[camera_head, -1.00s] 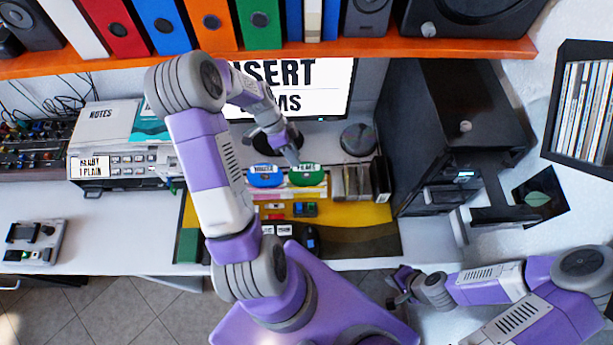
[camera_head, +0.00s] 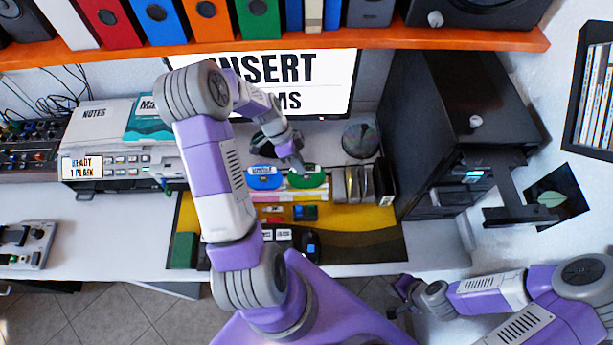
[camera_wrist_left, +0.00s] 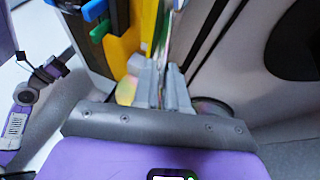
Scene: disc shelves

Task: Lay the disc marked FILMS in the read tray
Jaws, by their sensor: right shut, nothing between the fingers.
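My left gripper (camera_head: 297,163) points down just behind the green label. My right gripper (camera_head: 405,291) is shut and empty.
The monitor (camera_head: 300,85) shows INSERT and letters ending in MS, partly hidden by my left arm. The black tower (camera_head: 470,120) stands right of the desk. Several upright slots (camera_head: 352,182) stand right of the green label. An orange shelf (camera_head: 330,49) runs above.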

